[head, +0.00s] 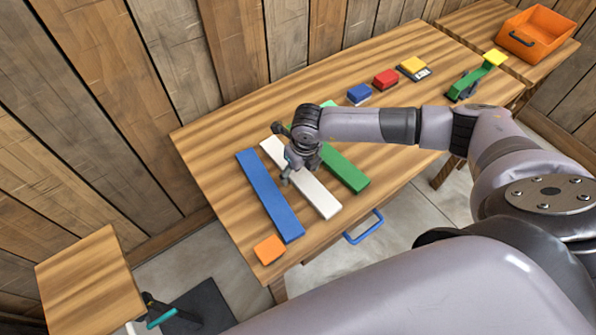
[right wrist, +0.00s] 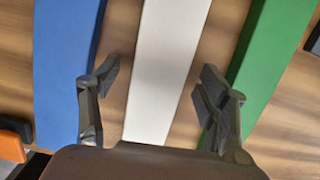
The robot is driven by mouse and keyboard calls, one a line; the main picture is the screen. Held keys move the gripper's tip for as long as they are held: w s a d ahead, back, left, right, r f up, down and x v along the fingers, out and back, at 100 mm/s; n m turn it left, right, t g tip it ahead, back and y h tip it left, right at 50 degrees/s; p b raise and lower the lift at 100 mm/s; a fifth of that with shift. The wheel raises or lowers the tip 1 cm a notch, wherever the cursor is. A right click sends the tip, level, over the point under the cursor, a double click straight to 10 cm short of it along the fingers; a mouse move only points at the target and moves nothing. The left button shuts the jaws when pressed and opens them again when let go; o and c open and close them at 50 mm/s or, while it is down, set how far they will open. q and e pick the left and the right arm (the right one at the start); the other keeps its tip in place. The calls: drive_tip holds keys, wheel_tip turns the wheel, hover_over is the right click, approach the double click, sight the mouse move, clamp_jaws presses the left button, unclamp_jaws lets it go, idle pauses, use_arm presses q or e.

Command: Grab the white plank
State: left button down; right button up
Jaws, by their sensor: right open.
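The white plank (head: 320,198) lies flat on the wooden table, between a blue plank (head: 268,195) on its left and a green plank (head: 345,170) on its right. My right gripper (head: 287,172) is over the white plank's middle stretch and hides part of it. In the right wrist view the gripper (right wrist: 160,72) is open, with one finger on each side of the white plank (right wrist: 168,60). A gap shows between each finger and the plank. The left finger overlaps the blue plank's edge in that view. My left gripper is not in view.
An orange block (head: 269,249) sits near the table's left front corner. Blue (head: 359,94), red (head: 386,79) and yellow (head: 412,67) items stand along the back. A green tool (head: 468,84) and an orange crate (head: 536,34) are at the right. A blue handle (head: 364,228) projects from the front.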

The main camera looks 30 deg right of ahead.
drive_tip(key=shift+c, duration=0.4)
drive_tip(key=c, duration=1.3)
